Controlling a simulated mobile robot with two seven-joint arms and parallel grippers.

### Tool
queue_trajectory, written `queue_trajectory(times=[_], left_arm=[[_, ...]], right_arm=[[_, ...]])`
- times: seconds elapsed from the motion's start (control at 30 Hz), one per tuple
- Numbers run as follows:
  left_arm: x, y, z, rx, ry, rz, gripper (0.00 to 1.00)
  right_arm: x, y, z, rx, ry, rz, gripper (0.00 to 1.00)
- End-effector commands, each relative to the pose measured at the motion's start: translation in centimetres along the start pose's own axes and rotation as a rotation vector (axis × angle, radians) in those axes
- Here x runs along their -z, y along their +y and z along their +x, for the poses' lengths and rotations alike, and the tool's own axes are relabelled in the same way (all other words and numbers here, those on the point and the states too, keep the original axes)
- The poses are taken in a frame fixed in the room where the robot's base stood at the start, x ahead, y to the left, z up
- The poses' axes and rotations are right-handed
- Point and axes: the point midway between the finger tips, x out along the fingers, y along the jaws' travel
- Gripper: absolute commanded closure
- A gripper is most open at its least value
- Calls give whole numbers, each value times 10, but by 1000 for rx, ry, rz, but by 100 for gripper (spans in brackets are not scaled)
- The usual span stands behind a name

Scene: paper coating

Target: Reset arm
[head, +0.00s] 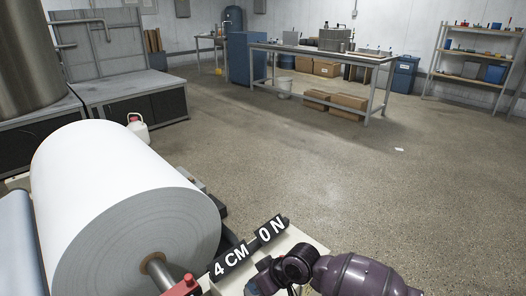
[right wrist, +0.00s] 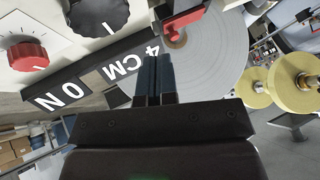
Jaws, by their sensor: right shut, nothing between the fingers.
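My right gripper (right wrist: 153,75) is shut and empty in the right wrist view, its two dark fingers together. Beyond the fingertips is a panel with a black label (right wrist: 85,85) reading "4 CM" and "0 N". In the head view my right arm comes in at the bottom right, with the gripper (head: 262,284) low beside the panel's label (head: 250,247). I cannot tell whether the fingers touch the panel. My left gripper is in neither view.
A large white paper roll (head: 110,185) fills the lower left of the head view. A red part (head: 182,286) sits by its core. The panel has a red knob (right wrist: 28,52) and a black knob (right wrist: 98,14). Open concrete floor (head: 340,190) lies beyond, before a workbench (head: 320,54).

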Motion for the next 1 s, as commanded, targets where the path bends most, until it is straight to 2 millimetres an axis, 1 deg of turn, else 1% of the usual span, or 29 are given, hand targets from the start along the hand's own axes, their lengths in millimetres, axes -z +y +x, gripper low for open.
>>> queue_trajectory(times=[0.1,0.2,0.3,0.47,0.57,0.63,0.77,0.87,1.0], left_arm=[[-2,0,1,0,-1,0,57],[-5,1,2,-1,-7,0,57],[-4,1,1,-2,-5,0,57],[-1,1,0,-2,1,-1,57],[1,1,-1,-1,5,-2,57],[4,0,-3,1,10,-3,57],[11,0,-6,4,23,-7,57],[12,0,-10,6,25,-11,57],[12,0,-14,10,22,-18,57]], right_arm=[[36,-2,-16,-53,127,-95,100],[57,-8,-29,-91,228,-154,100],[71,-14,-44,-129,330,-194,100],[76,-20,-69,-192,469,-222,100],[71,-21,-86,-240,546,-223,100],[65,-20,-99,-281,598,-218,100],[45,-16,-124,-364,675,-194,100],[24,-11,-141,-431,714,-168,100],[-12,-4,-165,-527,743,-125,100]])
